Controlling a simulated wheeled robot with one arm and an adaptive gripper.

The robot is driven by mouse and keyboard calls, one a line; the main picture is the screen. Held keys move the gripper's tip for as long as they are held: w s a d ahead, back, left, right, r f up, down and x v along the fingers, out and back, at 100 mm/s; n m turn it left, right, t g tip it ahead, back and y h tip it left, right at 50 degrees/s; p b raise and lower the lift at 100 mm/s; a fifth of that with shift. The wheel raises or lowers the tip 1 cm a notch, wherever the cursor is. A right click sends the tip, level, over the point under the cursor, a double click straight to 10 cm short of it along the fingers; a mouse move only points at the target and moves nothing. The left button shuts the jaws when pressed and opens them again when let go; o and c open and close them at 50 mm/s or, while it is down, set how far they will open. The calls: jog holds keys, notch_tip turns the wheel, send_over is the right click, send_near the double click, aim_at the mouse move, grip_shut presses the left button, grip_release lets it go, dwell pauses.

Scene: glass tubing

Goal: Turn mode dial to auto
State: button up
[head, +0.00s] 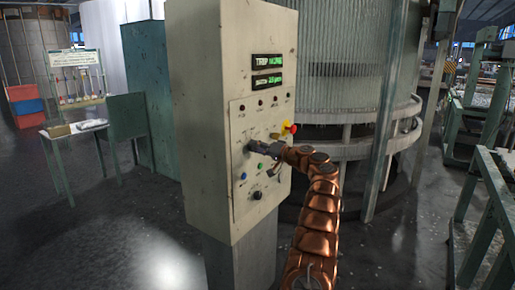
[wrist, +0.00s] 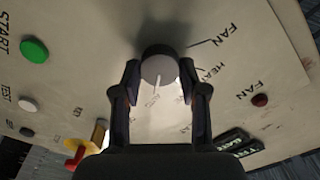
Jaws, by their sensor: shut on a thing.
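The mode dial (wrist: 160,66) is a dark round knob with a grey face on the cream control panel in the wrist view. A pale pointer line on its face runs toward the bottom of the picture, near a faint label that may read AUTO. Labels FAN and HEAT stand to its right. My gripper (wrist: 160,82) has one finger on each side of the dial and is shut on it. In the head view my gripper (head: 258,147) is at the panel's face and hides most of the dial.
The control cabinet (head: 210,110) stands on a grey pedestal. Near the dial are a green START button (wrist: 34,51), a white TEST button (wrist: 28,104), a dark red indicator (wrist: 260,100) and a red-and-yellow switch (wrist: 80,155). A lower black knob (head: 257,195) sits below my gripper.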

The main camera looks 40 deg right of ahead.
jog(key=o, duration=1.1)
jog(key=shift+o, duration=0.2)
jog(key=shift+s+d, duration=0.1)
jog(key=shift+s, duration=0.05)
jog(key=v, duration=1.1)
jog(key=shift+s, duration=0.35)
